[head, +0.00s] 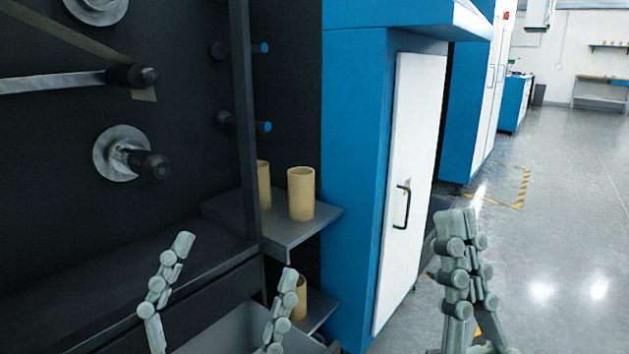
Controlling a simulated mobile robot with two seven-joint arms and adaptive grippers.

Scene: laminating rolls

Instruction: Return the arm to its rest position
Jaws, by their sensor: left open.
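My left gripper (236,258) is at the bottom left, in front of the dark machine. Its two fingers stand wide apart and upright, with nothing between them. My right gripper (456,220) is at the bottom right, in front of the grey floor and beside the white cabinet door. Its fingers are together at the tips, and no object shows in them. The arms behind both grippers are mostly out of view.
A dark machine (60,190) with rollers fills the left. Tan cardboard cores (301,195) stand on a grey shelf (290,233), and another core (300,300) sits lower, partly hidden by a left finger. A blue cabinet (352,150) stands centrally. Open floor (570,230) lies right.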

